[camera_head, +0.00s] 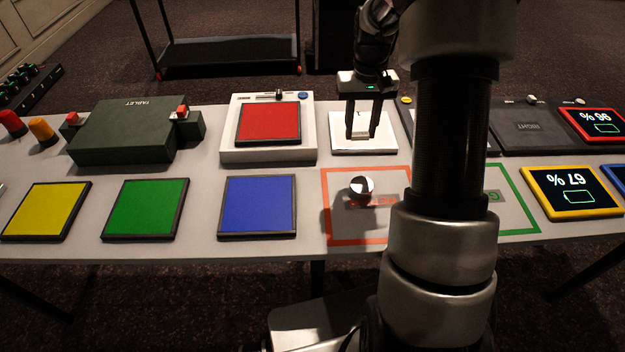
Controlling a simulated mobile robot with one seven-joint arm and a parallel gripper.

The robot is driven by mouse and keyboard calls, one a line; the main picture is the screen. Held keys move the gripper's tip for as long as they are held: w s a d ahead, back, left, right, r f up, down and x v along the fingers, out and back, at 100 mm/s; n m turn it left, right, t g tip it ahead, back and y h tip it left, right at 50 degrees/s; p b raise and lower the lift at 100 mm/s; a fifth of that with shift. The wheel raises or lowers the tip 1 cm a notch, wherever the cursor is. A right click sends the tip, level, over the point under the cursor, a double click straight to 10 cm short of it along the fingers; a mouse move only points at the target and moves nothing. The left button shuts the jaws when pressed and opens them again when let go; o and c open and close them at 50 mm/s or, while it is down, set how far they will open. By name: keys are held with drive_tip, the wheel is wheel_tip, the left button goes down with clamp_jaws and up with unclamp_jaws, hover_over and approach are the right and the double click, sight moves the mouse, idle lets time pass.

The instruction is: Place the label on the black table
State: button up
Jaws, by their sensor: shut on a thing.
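My gripper (361,134) points down over a flat white square plate (390,147) on the light grey desk. Its two fingers are shut on a small pale piece (359,123), which looks like the label. No writing on it can be made out, and I cannot tell whether it is apart from the plate. The black table (230,52) is a low dark table with red feet, standing on the floor behind the desk. The part of its top in view looks bare.
The grey desk (200,248) holds a dark green box (125,130), a red pad in a white base (267,155), yellow, green and blue pads, and battery displays at right. A silver-topped knob (361,187) stands in an orange outline. My arm hides part of the desk.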

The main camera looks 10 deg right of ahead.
drive_tip(key=b, duration=0.2)
hover_over(366, 167)
wheel_tip(366, 167, down, 3)
drive_tip(key=shift+m, duration=0.3)
wheel_tip(366, 167, down, 9)
drive_tip(key=shift+d+f+b, duration=0.1)
drive_tip(key=shift+f+b, duration=0.05)
drive_tip(key=shift+b, duration=0.85)
drive_tip(key=shift+f, duration=0.2)
drive_tip(key=o, duration=1)
drive_tip(key=shift+r, duration=0.1)
